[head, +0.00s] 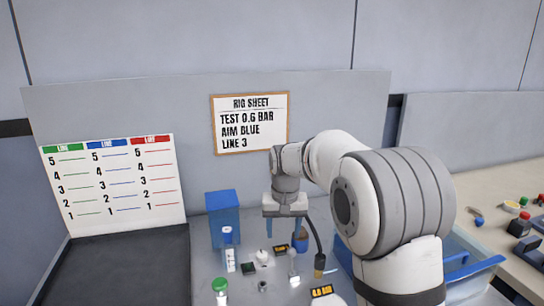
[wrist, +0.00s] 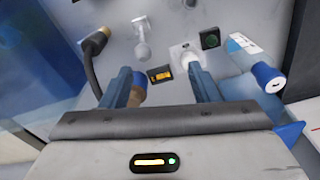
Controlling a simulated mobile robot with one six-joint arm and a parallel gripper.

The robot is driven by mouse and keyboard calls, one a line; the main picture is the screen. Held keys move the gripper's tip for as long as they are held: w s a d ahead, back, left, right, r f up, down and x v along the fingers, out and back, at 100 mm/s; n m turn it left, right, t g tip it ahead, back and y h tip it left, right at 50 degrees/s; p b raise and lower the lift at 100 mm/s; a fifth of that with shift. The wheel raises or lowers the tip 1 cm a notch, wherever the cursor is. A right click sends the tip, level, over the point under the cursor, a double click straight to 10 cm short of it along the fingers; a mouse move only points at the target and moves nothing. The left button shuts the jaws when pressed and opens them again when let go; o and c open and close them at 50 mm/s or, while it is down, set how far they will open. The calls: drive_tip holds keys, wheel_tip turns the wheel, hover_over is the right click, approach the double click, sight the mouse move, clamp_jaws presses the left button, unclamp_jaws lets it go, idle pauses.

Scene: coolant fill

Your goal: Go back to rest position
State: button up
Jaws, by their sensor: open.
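My gripper (head: 284,230) points down over the grey rig table (head: 205,285) in the head view, its two blue fingers apart. In the wrist view my gripper (wrist: 158,72) is also open, with nothing held between its fingers. Beyond them lie a small orange-lit display (wrist: 160,74) and a white fitting (wrist: 186,56). A brown pot with blue (head: 301,242) stands just right of the fingers in the head view; in the wrist view the left finger partly hides it. My arm reaches in from the right and covers part of the table.
A blue-edged bin (head: 475,268) is at right. The rig sheet (head: 250,122) reads 0.6 bar, blue, line 3.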

drive_tip(key=s+d, duration=0.4)
drive_tip(key=s, duration=0.5)
drive_tip(key=s+d+t, duration=0.1)
drive_tip(key=s+d, duration=0.3)
drive_tip(key=s, duration=0.6)
drive_tip(key=s+d+t, duration=0.1)
drive_tip(key=s+d, duration=0.3)
drive_tip(key=s, duration=0.6)
drive_tip(key=shift+d+r, duration=0.25)
